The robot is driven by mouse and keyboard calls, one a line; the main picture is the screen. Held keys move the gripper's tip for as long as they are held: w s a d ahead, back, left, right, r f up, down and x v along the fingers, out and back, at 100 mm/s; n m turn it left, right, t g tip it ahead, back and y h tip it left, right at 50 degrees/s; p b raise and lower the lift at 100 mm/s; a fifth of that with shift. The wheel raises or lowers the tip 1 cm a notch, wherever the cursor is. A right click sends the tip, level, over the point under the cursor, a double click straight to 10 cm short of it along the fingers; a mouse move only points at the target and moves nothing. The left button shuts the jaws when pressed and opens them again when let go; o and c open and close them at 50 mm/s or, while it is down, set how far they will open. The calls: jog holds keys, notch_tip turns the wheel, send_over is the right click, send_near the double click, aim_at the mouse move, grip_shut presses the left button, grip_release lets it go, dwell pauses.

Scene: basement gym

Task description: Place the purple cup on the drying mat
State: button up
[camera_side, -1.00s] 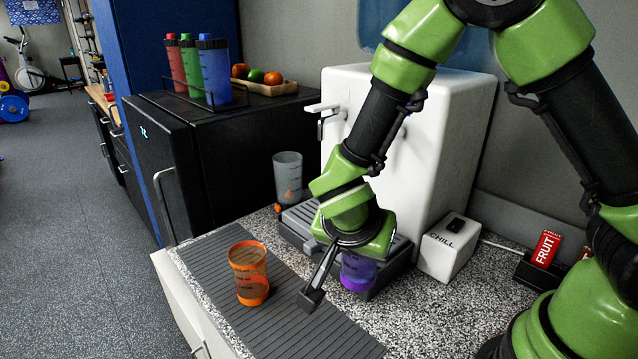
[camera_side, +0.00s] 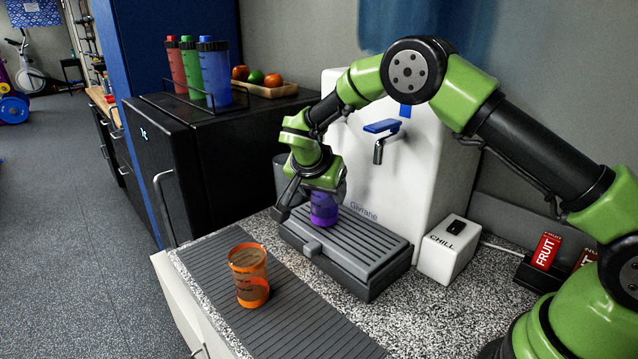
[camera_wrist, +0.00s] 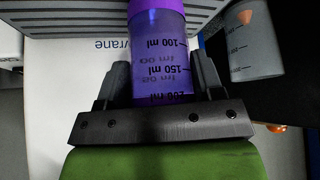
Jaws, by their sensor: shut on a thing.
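The purple cup (camera_side: 324,209) is at the left end of the water dispenser's ribbed drip tray. I cannot tell whether its base touches the tray. My gripper (camera_side: 311,199) is shut on it from above and behind, covering its upper part. In the wrist view the cup (camera_wrist: 160,52) sits between the two dark fingers (camera_wrist: 160,82), its purple base end away from me and its volume marks showing. The drying mat (camera_side: 300,316) is the grey ribbed mat along the counter's front edge, left of and below the gripper in the side view.
An orange cup (camera_side: 249,277) stands on the mat; the mat's right part is bare. The drip tray (camera_side: 362,243) lies before the white dispenser (camera_side: 425,180). A grey cup (camera_wrist: 250,45) is near the gripper. A white CHILL box (camera_side: 449,252) stands right of the tray.

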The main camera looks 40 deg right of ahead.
jog(key=shift+w+d+f, duration=0.1)
jog(key=shift+w+d, duration=0.25)
jog(key=shift+w, duration=0.3)
jog(key=shift+w+d, duration=0.3)
jog(key=shift+w, duration=0.35)
jog(key=o, duration=1.1)
jog(key=shift+f, duration=0.1)
jog(key=shift+c, duration=0.2)
jog(key=shift+f, duration=0.1)
jog(key=shift+o, duration=0.3)
jog(key=v, duration=1)
jog(key=shift+s+d, duration=0.35)
jog(key=shift+d, duration=0.05)
